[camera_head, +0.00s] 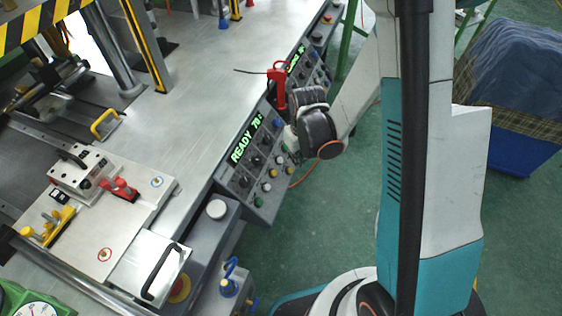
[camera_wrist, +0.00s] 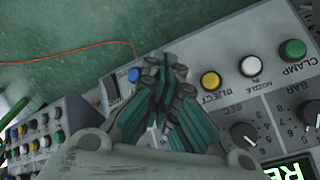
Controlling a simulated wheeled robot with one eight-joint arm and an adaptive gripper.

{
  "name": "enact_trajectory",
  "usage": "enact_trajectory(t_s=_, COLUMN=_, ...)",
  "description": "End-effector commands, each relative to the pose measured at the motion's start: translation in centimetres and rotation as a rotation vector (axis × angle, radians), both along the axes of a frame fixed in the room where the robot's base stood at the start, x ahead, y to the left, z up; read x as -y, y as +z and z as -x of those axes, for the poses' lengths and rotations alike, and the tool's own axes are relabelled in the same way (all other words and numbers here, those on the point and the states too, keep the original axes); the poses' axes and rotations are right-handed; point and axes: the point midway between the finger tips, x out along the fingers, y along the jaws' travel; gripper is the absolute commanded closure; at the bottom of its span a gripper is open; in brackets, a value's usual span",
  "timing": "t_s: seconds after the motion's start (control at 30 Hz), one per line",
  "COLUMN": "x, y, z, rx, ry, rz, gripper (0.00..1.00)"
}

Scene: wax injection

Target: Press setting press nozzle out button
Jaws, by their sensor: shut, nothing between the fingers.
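The grey control panel (camera_head: 235,182) with a green "READY" display (camera_head: 248,142) runs along the bench edge. In the wrist view, its buttons appear upside down: green "CLAMP" (camera_wrist: 292,49), white "NOZZLE IN" (camera_wrist: 251,66), yellow "INJECT" (camera_wrist: 210,81) and a blue button (camera_wrist: 134,74). My gripper (camera_wrist: 170,68) is shut and empty over the panel, between the yellow and blue buttons in the picture. It hides the panel there, and no "nozzle out" label is readable. Whether the fingertips touch the panel is unclear. In the head view, my wrist hides the fingertips.
Black knobs (camera_wrist: 243,134) sit beside the buttons. A second panel (camera_wrist: 50,125) with several buttons stands at lower left in the wrist view. A red handle (camera_head: 278,88) stands behind my wrist. Green floor is open in front; a blue covered bin (camera_head: 515,85) is at right.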

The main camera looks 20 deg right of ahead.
Motion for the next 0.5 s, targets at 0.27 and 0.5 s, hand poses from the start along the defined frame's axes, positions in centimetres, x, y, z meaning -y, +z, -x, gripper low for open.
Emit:
enact_trajectory(t_s=0.27, x=-1.4, y=-1.6, z=-1.1, rx=0.0, ry=0.001, rz=0.0, gripper=1.0)
enact_trajectory(t_s=0.5, x=-1.7, y=-1.7, z=-1.2, rx=0.0, ry=0.0, rz=0.0, gripper=1.0)
